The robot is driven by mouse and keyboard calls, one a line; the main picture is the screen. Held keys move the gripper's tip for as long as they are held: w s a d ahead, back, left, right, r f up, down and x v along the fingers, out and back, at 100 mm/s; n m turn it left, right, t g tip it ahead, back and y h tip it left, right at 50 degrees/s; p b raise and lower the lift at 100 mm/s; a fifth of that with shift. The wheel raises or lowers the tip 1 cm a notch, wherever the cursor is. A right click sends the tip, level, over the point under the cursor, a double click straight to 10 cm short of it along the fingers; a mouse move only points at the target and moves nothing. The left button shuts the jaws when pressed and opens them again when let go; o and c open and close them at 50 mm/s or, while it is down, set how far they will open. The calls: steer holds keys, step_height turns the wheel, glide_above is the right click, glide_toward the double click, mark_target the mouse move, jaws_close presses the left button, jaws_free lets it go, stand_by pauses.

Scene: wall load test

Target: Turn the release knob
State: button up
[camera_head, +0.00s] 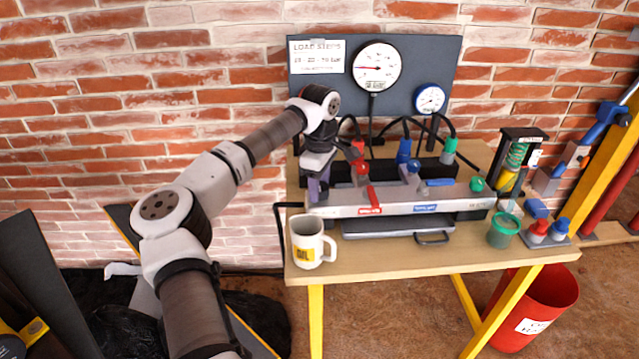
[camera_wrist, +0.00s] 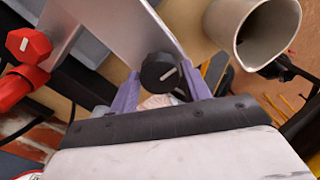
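Small gaps seem to show beside the knob; contact cannot be told. In the head view my gripper (camera_head: 318,188) points down at the left end of the block (camera_head: 400,205), and the knob is mostly hidden there.
A white mug (camera_head: 310,242) stands close to my gripper, at the front left of the bench (camera_head: 400,268). Red (camera_head: 361,172), blue and green valves and hoses rise along the block. A black tray with a handle (camera_head: 400,230) lies in front. Gauges hang behind.

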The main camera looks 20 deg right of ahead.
steer(key=c, duration=0.6)
steer(key=shift+n, duration=0.4)
steer(key=n, duration=0.2)
steer(key=shift+n, duration=0.4)
steer(key=n, duration=0.3)
steer(key=shift+n, duration=0.4)
steer(key=n, duration=1)
steer(key=shift+b, duration=0.35)
steer(key=shift+n, duration=0.4)
